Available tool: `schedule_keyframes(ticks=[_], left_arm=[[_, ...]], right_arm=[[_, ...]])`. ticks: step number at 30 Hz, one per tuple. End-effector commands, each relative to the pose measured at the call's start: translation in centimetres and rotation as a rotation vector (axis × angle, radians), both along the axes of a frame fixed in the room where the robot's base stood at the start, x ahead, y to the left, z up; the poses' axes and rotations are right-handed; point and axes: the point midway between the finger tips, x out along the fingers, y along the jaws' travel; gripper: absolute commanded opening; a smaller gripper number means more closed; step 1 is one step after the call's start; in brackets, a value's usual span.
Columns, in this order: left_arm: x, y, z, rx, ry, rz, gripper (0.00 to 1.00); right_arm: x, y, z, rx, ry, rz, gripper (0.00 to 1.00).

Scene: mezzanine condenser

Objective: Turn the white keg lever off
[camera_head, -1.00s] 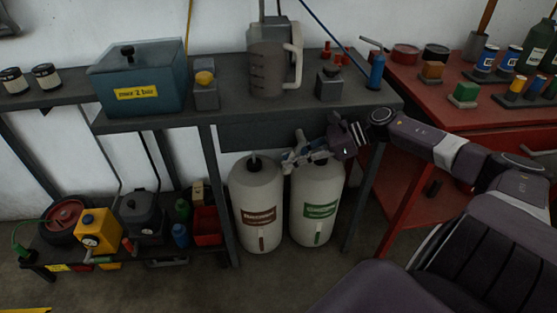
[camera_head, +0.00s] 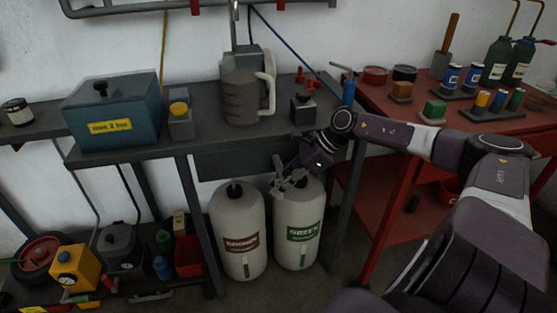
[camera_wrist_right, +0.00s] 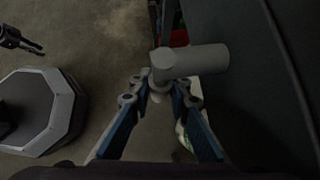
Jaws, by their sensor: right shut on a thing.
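Two white kegs stand on the floor under the grey bench. The left keg (camera_head: 238,225) has a brown label and the right keg (camera_head: 298,222) a green label. My right gripper (camera_head: 285,182) is at the top of the green-labelled keg. The fingers hide part of the keg's top. A dark pronged thing at the wrist view's left edge looks like my left gripper (camera_wrist_right: 22,42).
The bench (camera_head: 205,147) lies above the kegs, with a leg (camera_head: 343,205) right of them. The red table (camera_head: 450,115) is farther right. A low shelf with a yellow can (camera_head: 77,268) stands left. Floor in front of the kegs is clear.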

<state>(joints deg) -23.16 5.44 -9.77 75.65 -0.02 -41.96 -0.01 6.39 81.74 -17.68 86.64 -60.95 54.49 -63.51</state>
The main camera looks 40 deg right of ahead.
Motion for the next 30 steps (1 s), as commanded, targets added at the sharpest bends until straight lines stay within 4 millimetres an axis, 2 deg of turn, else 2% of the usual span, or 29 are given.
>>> schedule_keyframes(ticks=[5, 6, 10, 22, 30], left_arm=[[0.0, 0.0, 0.0, 0.0, 0.0, 0.0, 0.25], [0.0, 0.0, 0.0, 0.001, 0.0, 0.0, 0.25], [0.0, 0.1, 0.0, 0.001, 0.0, 0.0, 0.25], [-0.2, 0.1, 0.0, 0.0, 0.003, 0.002, 0.25], [-0.1, 0.0, 0.0, 0.0, 0.002, 0.001, 0.25]], right_arm=[[0.0, 0.0, 0.0, -0.001, -0.001, -0.001, 0.0], [0.0, 0.0, 0.0, -0.001, -0.001, -0.001, 0.2], [0.0, 0.0, 0.0, 0.0, -0.001, -0.001, 0.34], [-0.2, -0.3, 0.3, -0.001, 0.001, -0.001, 0.35], [-1.4, -1.5, 2.1, -0.004, 0.004, 0.001, 0.35]])
